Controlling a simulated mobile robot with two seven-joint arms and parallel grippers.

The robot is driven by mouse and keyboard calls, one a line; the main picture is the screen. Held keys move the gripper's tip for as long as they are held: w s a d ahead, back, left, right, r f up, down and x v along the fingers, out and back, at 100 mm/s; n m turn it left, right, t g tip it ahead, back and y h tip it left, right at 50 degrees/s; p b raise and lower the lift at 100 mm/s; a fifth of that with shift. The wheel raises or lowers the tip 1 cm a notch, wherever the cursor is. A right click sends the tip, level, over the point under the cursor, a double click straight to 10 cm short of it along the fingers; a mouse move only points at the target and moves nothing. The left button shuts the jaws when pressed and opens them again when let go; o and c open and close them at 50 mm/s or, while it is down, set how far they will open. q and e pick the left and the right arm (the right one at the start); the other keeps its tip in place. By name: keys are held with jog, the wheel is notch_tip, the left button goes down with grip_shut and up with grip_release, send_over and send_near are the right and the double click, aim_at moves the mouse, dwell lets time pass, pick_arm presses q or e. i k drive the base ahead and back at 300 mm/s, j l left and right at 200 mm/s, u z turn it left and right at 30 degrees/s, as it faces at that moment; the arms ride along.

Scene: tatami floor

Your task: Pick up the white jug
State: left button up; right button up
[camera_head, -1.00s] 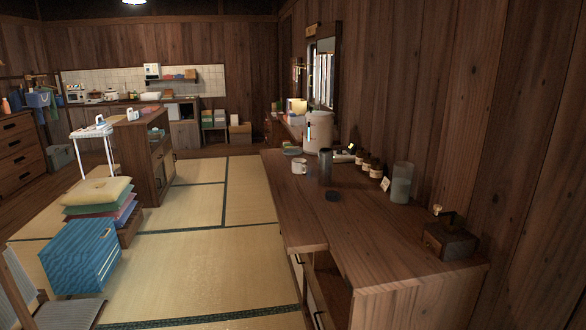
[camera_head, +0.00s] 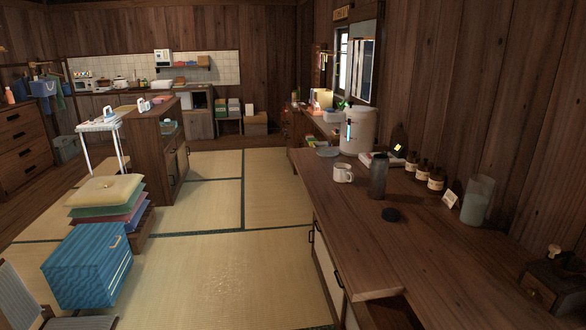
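A small white jug or mug (camera_head: 342,174) with a handle on its right side stands upright on the wooden counter (camera_head: 365,238) at the right. Its dark contents or inside show at the top. Behind it stands a larger white cylindrical container (camera_head: 360,138) with a light strip on its front; I cannot tell from the picture which of the two is called the jug. Neither of my grippers is in view.
Tatami floor (camera_head: 235,265) left of the counter is clear. A blue box (camera_head: 85,268) stands at left.

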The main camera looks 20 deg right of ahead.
aim_at(342, 173)
jog(key=i+j+z, duration=0.1)
jog(key=i, duration=0.3)
jog(key=i+j+z, duration=0.15)
jog(key=i, duration=0.25)
jog(key=i+j+z, duration=0.1)
jog(key=i, duration=0.3)
jog(key=i+j+z, duration=0.25)
jog(key=z, duration=0.2)
jog(key=i+j+z, duration=0.4)
jog(key=i+j, duration=0.05)
